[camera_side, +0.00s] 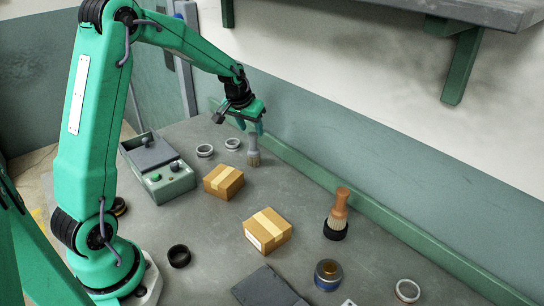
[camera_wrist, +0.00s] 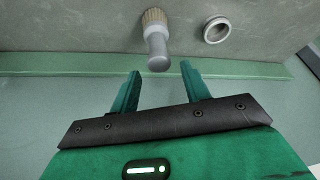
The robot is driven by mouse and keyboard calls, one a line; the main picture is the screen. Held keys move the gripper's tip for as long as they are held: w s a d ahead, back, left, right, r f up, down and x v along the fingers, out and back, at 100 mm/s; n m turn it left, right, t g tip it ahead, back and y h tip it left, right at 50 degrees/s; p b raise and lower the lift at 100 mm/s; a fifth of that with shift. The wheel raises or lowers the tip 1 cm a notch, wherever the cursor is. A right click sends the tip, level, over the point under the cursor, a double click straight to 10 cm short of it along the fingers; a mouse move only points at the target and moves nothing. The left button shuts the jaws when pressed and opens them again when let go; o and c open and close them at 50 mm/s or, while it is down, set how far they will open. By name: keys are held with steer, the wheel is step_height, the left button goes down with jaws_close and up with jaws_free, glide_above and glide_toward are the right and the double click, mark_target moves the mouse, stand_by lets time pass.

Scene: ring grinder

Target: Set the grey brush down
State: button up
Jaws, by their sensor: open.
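The grey brush (camera_side: 253,149) stands upright on its bristles on the bench near the back green rail. In the wrist view the grey brush (camera_wrist: 156,43) shows its grey handle end toward me and its tan bristles beyond. My gripper (camera_side: 254,128) is at the top of the handle in the side view. In the wrist view my gripper (camera_wrist: 160,70) is open, and the handle end lies just past the gap between the fingertips, with no finger closed on it. Whether a finger touches the handle I cannot tell.
Light rings (camera_side: 205,151) lie left of the brush. Cardboard boxes (camera_side: 223,181), a green control box (camera_side: 160,168), a wooden-handled brush (camera_side: 337,215), a tin (camera_side: 328,275) and a black ring (camera_side: 179,256) are on the bench. The green rail (camera_side: 385,228) borders the back.

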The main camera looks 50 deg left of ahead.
steer(key=v, duration=0.6)
steer(key=shift+s, duration=0.1)
stand_by(0.4)
steer(key=s+d+r+m+t, duration=0.1)
steer(key=s+d+r+m, duration=0.1)
steer(key=s+d+r, duration=0.75)
steer(key=s+d+f+m, duration=0.1)
steer(key=s+d, duration=0.2)
steer(key=s, duration=0.4)
steer(key=s+d+f+m+h, duration=0.1)
steer(key=s+d, duration=0.3)
steer(key=s, duration=0.4)
steer(key=shift+d+t, duration=0.25)
steer(key=shift+t, duration=0.05)
steer(key=shift+f, duration=0.1)
